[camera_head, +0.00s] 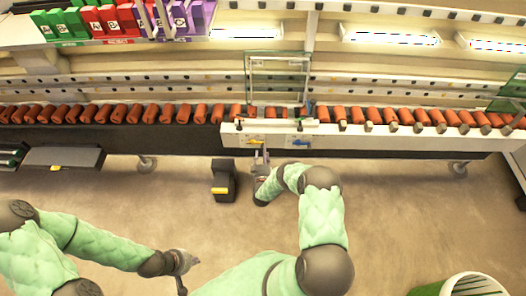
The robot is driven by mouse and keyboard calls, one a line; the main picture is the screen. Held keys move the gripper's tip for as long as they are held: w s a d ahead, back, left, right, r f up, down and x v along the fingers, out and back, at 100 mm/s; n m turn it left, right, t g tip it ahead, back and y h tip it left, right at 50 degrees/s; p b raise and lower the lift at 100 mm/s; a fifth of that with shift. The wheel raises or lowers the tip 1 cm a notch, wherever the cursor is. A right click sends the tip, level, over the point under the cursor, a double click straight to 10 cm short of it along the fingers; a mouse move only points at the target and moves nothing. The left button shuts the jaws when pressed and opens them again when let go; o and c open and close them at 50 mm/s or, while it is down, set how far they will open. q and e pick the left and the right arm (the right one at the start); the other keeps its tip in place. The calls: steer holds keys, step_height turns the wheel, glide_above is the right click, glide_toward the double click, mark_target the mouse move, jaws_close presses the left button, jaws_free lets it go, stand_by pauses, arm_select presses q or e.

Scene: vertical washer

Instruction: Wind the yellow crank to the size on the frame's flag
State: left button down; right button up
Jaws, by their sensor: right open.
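A white panel (236,130) on the front of the roller line bears a small yellow piece (254,142) and a blue piece (301,143). I cannot tell whether the yellow piece is the crank itself or a label. A glass frame (277,75) stands upright on the line behind the panel. Its flag is too small to make out, and no size is readable. My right gripper (261,160) is open, just below the yellow piece; contact cannot be told. My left gripper (184,272) is low over the floor, away from the panel; its jaws are unclear.
A black box (223,177) with a yellow bar stands on the floor left of my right gripper. Brown rollers (165,112) run along the line. Green, red and purple bins (125,20) sit top left. A green-and-white bin (472,285) stands bottom right. The floor between is clear.

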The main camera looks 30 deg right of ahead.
steer(key=shift+b+x, duration=0.3)
steer(key=shift+x, duration=1.15)
jaws_close()
steer(key=shift+f, duration=0.1)
